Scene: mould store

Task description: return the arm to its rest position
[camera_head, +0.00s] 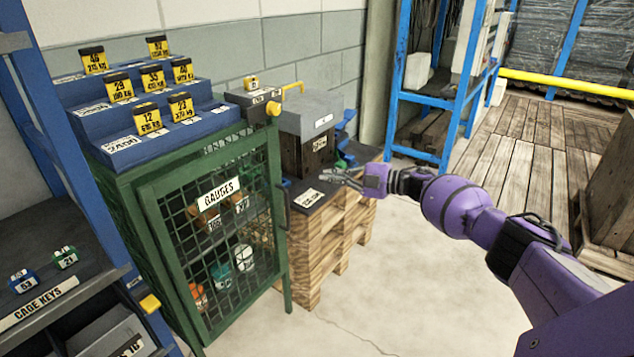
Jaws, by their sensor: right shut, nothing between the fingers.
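My right arm (453,206) is purple and comes in from the lower right corner, reaching left across the floor. My right gripper (327,175) is shut and empty. My left gripper is not in view.
A green mesh cage marked GAUGES (217,234) stands left of the pallets (335,232), with stepped blue racks of yellow tags on top. A CAGE KEYS shelf (45,303) is at the lower left. A blue rack (430,158) stands behind. The floor (400,290) beneath my arm is clear.

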